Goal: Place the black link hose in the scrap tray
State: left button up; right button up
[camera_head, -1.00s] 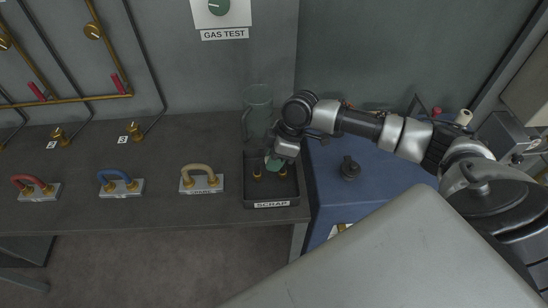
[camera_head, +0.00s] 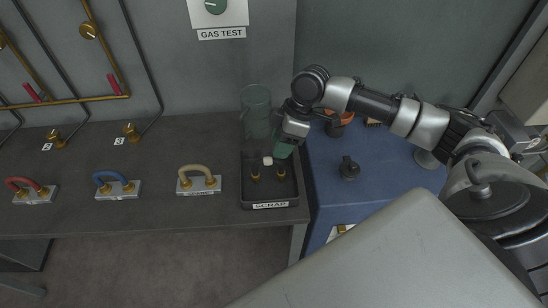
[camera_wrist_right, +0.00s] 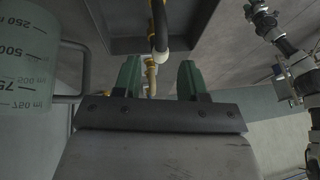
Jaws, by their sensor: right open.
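The scrap tray (camera_head: 270,204) is a dark, shallow, labelled tray at the bench's right end in the head view. The black link hose (camera_wrist_right: 159,25) lies in it, dark with brass ends and a pale band; in the head view its brass ends (camera_head: 255,174) and the band show, but its black body blends into the tray. My right gripper (camera_head: 283,150) is over the tray's back right part. In the wrist view its green fingers (camera_wrist_right: 160,80) are apart with nothing gripped, and the hose is beyond them. My left gripper is not in view.
A clear measuring jug (camera_head: 256,108) stands close behind the tray. The tan spare hose (camera_head: 197,171), a blue hose (camera_head: 116,181) and a red hose (camera_head: 30,186) stand on plates to the left. A blue cabinet top (camera_head: 385,175) carries a dark fitting (camera_head: 349,168).

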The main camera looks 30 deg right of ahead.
jog(key=v, duration=0.6)
jog(key=shift+b, duration=0.45)
